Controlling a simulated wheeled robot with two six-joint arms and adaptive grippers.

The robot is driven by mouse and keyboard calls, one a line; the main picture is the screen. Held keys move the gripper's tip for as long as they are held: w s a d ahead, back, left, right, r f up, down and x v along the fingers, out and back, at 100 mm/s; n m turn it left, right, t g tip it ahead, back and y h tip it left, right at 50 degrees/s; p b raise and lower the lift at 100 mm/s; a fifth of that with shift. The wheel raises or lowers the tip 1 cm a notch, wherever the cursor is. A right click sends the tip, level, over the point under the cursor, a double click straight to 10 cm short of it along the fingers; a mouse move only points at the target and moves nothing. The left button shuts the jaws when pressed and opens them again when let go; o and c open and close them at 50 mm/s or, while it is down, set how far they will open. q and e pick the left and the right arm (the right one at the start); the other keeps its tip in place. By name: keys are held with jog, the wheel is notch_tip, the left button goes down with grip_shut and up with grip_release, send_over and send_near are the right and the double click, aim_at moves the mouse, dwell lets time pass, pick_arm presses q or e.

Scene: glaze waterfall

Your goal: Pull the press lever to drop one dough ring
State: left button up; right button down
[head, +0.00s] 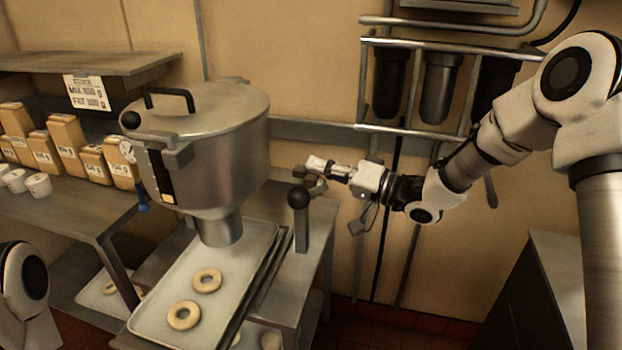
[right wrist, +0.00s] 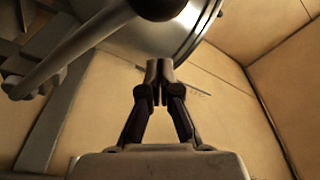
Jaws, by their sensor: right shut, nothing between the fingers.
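The press (head: 205,140) is a grey metal drum with a lid and a nozzle below. Its lever (head: 302,232) is a grey upright arm with a black ball knob, to the right of the drum. My right gripper (head: 308,174) is shut and empty, just above and behind the knob in the head view; I cannot tell whether it touches it. The right wrist view shows the closed fingertips (right wrist: 158,88) with a black ball (right wrist: 158,4) beyond them. Two pale dough rings (head: 207,280) (head: 184,315) lie on the tray (head: 150,312) below the nozzle. My left gripper is out of view.
A shelf (head: 60,215) at left holds several labelled tan packages (head: 66,140) and small white cups (head: 38,185). A pipe rack with dark cylinders (head: 440,85) hangs on the back wall. A dark cabinet (head: 560,270) stands at lower right.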

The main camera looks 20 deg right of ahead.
jog(key=shift+x, duration=0.8)
jog(key=s+f, duration=0.1)
jog(key=s+a+f+p, duration=0.1)
jog(key=s, duration=0.1)
jog(key=shift+s+f, duration=0.1)
jog(key=shift+s, duration=0.05)
